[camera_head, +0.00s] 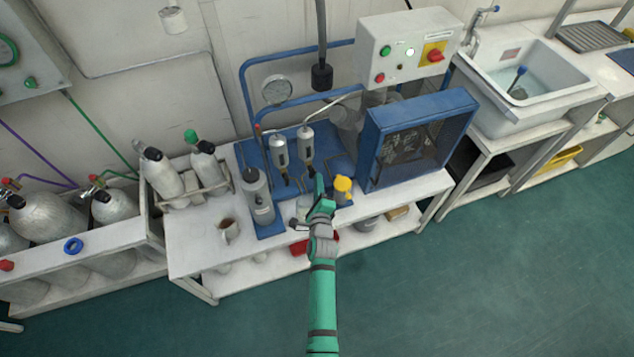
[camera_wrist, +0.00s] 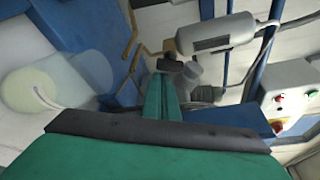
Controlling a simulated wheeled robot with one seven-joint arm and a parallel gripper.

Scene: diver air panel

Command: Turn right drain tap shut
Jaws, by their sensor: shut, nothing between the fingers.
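The right filter cylinder (camera_head: 306,142) is a grey upright canister on the blue compressor frame. The right drain tap (camera_head: 310,169) is the small dark part at its lower end. My gripper (camera_head: 319,182) is shut and empty, its tips just below and right of this tap. In the wrist view the shut green fingers (camera_wrist: 163,90) point toward a small dark part (camera_wrist: 170,66) near the lower end of a grey cylinder (camera_wrist: 216,34). I cannot tell whether they touch it, and the tap's exact angle is unclear.
A left filter cylinder (camera_head: 280,150) stands beside the right one. A yellow-capped part (camera_head: 342,187) is close right of my gripper, with a blue guard (camera_head: 415,138) beyond. A control box (camera_head: 408,50) is above. A mug (camera_head: 228,230) stands on the bench's left.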

